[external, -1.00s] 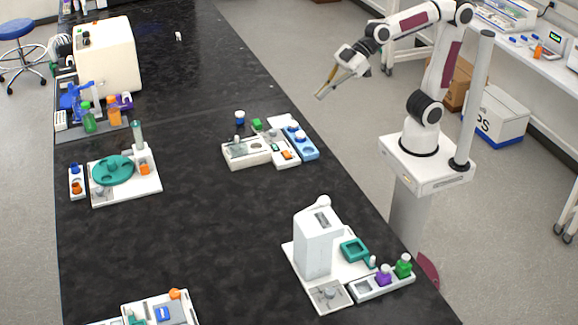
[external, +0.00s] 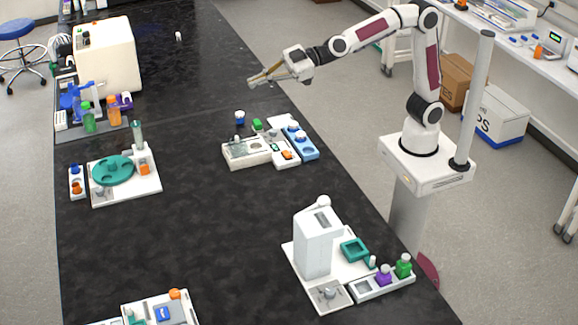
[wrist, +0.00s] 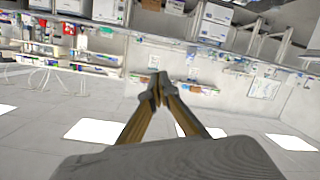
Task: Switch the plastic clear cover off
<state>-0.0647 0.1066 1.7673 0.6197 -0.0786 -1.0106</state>
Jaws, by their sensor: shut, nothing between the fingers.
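My gripper (external: 251,83) is high above the black bench, toward its far right side, with its fingers pointing left. In the wrist view its two fingers (wrist: 157,84) meet at the tips, shut with nothing between them. No clear plastic cover can be made out for certain; it may be too small or see-through at this distance. A white device group (external: 246,152) with small coloured parts sits on the bench below my gripper, apart from it.
A blue tray (external: 309,152) adjoins the device group. A teal-disc device (external: 113,171) stands at left, a tall white device (external: 313,245) at front right, and a cream box (external: 105,62) at far left. Bare bench lies between them.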

